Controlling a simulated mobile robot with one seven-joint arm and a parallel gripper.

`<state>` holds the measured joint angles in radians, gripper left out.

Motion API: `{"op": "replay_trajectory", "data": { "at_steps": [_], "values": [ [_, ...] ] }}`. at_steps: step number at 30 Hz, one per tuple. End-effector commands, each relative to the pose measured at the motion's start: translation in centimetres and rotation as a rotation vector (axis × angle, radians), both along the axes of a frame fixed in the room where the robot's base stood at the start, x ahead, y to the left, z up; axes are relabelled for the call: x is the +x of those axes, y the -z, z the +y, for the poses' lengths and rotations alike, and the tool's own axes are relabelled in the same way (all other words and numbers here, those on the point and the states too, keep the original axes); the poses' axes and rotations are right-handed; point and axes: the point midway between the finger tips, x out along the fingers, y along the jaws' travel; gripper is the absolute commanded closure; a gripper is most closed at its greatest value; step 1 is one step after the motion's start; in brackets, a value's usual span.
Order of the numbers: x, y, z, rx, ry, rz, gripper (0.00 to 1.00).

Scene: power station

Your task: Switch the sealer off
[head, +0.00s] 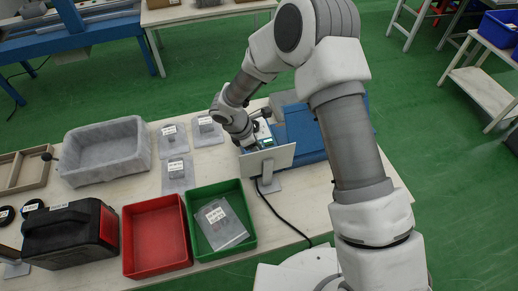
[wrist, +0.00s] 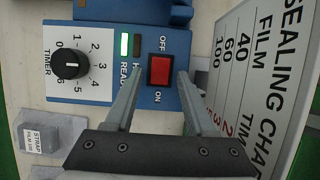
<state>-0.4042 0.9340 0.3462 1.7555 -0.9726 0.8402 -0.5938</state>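The sealer (head: 305,132) is a blue machine on the bench, behind a white upright panel in the head view. In the wrist view its blue face (wrist: 185,42) carries a red rocker switch (wrist: 160,71), marked OFF above and ON below. A green lamp by READY (wrist: 124,44) is lit; the lamp beside it is dark. My gripper (wrist: 160,76) is open and empty, its fingers pointing at the face on either side of the switch. Contact with the switch cannot be told. In the head view the fingers are mostly hidden by the panel.
A timer dial (wrist: 71,65) sits left of the switch. The sealing chart panel (wrist: 262,90) stands close on the right. The bench also holds a green bin (head: 190,205), a red bin (head: 157,236), a grey tray (head: 105,150) and a black case (head: 70,235).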

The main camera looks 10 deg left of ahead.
Motion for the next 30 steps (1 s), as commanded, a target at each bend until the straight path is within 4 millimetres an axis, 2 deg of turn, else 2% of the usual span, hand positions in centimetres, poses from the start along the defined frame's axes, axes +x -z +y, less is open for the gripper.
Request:
{"op": "replay_trajectory", "data": {
  "at_steps": [1,6,8,9,17,30],
  "values": [
    [0.0,0.0,0.0,0.0,0.0,0.0,0.56],
    [0.0,0.0,0.0,0.0,0.0,0.0,0.87],
    [0.0,0.0,0.0,0.0,0.0,0.0,0.98],
    [0.0,0.0,0.0,0.0,0.0,0.0,1.0],
    [0.0,-0.2,-0.1,0.016,0.002,0.009,1.0],
    [0.4,-0.6,-1.1,0.292,0.007,0.146,1.0]
  ]
}}
